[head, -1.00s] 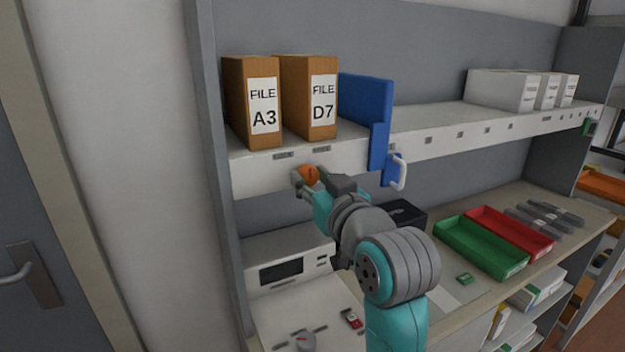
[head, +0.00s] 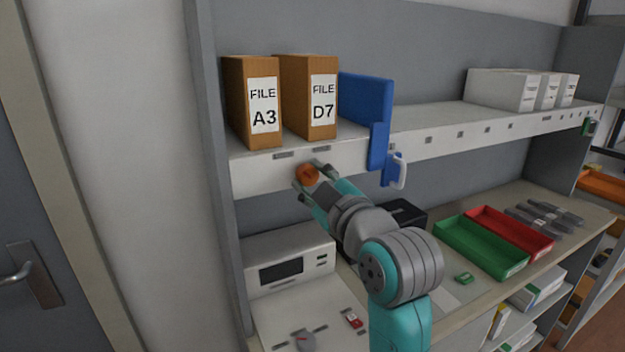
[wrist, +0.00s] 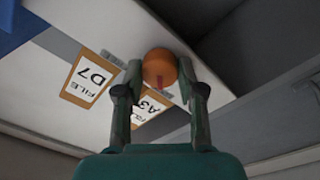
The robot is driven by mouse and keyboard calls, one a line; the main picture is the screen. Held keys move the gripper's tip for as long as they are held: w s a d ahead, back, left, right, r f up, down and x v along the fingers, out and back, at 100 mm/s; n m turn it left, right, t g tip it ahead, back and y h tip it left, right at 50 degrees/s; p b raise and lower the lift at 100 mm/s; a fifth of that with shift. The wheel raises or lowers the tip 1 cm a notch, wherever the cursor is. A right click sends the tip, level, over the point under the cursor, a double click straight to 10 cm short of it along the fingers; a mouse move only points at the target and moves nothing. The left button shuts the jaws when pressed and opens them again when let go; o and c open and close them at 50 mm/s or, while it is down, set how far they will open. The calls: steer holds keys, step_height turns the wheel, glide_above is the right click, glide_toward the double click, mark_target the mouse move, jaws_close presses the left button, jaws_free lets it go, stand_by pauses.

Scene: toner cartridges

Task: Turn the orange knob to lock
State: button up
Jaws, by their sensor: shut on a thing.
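The orange knob (head: 307,174) is round and sits at the white front face of the upper shelf, below the two brown files. In the wrist view the knob (wrist: 160,64) carries a small red mark on its lower side. My gripper (head: 306,175) is shut on the knob, with one finger at its lower left and the other at its upper right. In the wrist view the fingertips of my gripper (wrist: 160,70) lie on either side of it. The knob's base and any lock markings cannot be made out.
Files A3 (head: 252,100) and D7 (head: 307,97) stand above the knob. A blue holder (head: 378,145) and a white handle (head: 399,172) are to the right. Below are a white machine (head: 290,262), a green tray (head: 480,248) and a red tray (head: 510,232).

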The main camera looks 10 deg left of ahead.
stand_by(0.3)
steer(key=o, duration=1.1)
steer(key=shift+o, duration=0.2)
steer(key=v, duration=1.2)
steer(key=shift+f, duration=0.2)
